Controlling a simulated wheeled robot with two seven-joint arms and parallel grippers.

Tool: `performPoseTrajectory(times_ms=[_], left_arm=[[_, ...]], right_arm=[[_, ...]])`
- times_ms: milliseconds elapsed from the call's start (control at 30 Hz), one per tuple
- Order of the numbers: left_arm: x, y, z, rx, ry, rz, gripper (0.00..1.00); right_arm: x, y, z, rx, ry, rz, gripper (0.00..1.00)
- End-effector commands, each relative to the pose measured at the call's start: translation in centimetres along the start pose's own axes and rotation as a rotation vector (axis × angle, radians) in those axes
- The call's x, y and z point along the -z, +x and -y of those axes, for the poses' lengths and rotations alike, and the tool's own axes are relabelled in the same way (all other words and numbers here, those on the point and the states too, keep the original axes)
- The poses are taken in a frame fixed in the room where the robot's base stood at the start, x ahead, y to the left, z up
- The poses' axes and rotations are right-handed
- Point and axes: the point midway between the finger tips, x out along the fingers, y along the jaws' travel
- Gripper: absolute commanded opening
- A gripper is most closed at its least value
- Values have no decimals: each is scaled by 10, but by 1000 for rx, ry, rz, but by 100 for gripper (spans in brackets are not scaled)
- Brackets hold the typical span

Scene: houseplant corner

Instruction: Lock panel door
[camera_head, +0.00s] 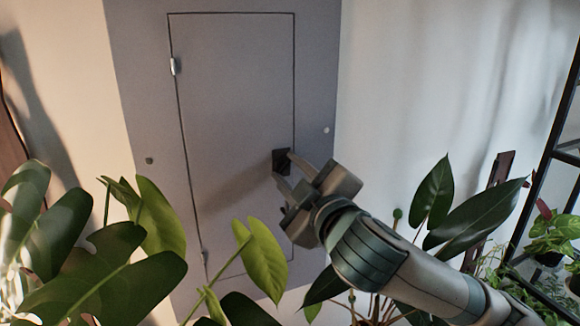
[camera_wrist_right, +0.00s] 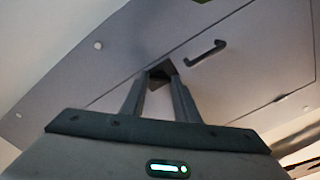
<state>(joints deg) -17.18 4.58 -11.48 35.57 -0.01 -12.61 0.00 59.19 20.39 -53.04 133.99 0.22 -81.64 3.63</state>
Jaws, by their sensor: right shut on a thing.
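A grey panel (camera_head: 126,72) on the wall holds a flat rectangular door (camera_head: 235,85), which looks flush with its frame. A small dark lock knob (camera_head: 281,160) sits at the door's right edge. My right gripper (camera_head: 283,166) reaches it from the lower right, its fingers shut on the knob. In the right wrist view the dark knob (camera_wrist_right: 161,69) shows between the fingertips, partly hidden by them. I cannot clearly tell the knob's turn angle. My left gripper is not seen.
Hinges (camera_head: 174,66) sit on the door's left side. Large leaves (camera_head: 105,275) fill the lower left, and one leaf (camera_head: 263,258) stands before the door's lower part. More plants (camera_head: 440,205) surround my right arm. A black shelf frame (camera_head: 552,140) stands at the far right.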

Motion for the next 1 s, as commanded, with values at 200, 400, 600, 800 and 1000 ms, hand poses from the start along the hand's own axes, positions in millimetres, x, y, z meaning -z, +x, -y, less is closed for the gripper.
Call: performPoseTrajectory(times_ms=[200,400,600,800,1000], left_arm=[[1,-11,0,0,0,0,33],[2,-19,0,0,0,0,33],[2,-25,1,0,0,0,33],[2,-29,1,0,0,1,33],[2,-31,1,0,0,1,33]], right_arm=[[1,0,-2,0,-207,2,6],[1,0,-2,-1,-395,1,6],[1,0,-2,0,-558,1,6],[0,0,-1,-1,-671,1,6],[0,0,-1,-1,-724,1,6]])
